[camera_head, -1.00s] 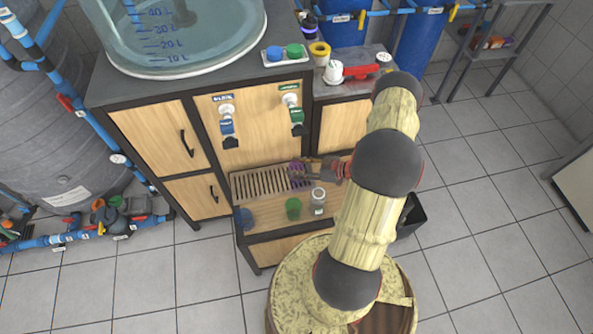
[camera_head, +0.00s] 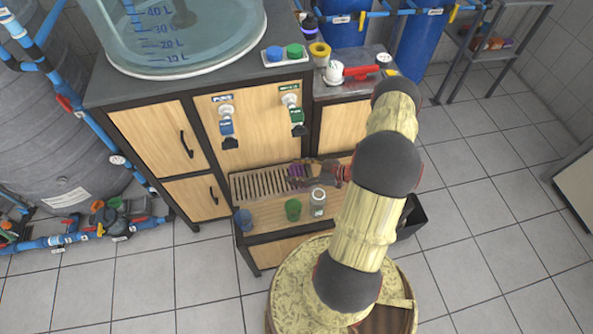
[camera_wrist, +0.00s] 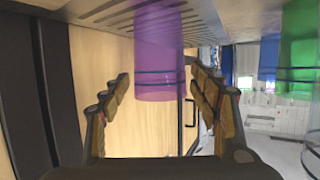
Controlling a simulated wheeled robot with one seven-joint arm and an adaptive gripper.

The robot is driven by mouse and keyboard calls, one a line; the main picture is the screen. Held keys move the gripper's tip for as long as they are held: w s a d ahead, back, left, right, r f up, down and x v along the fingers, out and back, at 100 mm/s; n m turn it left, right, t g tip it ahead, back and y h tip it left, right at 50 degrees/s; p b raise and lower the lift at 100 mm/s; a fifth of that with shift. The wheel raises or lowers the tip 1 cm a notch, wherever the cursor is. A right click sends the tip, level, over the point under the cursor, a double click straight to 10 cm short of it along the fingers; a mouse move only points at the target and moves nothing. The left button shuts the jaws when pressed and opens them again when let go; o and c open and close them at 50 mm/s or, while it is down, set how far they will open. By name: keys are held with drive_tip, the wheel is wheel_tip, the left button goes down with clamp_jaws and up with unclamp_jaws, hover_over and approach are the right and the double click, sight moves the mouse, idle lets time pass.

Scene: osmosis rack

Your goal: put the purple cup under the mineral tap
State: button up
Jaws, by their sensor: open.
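The purple cup (camera_head: 297,171) is translucent and stands on the slatted drip grate (camera_head: 258,184) below the right-hand tap. In the wrist view, which looks upside down, the cup (camera_wrist: 161,50) shows between my fingers. My gripper (camera_head: 303,176) is open, with one finger on each side of the cup. In the wrist view a gap shows between the cup and each finger of the gripper (camera_wrist: 160,82). The tap with the green label and handle (camera_head: 294,106) is on the cabinet front above the cup. The fingers partly hide the cup in the head view.
A blue-labelled tap (camera_head: 226,122) is to the left. A green cup (camera_head: 293,209), a glass jar (camera_head: 318,202) and a blue cup (camera_head: 243,219) stand on the wooden shelf in front of the grate. The grate's left part is clear.

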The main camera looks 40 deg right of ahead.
drive_tip(key=shift+s+d+r, duration=0.2)
drive_tip(key=shift+s+r, duration=0.05)
drive_tip(key=shift+r, duration=0.05)
drive_tip(key=p+v, duration=0.3)
drive_tip(key=v, duration=0.8)
drive_tip(key=shift+s, duration=0.25)
drive_tip(key=shift+r, duration=0.1)
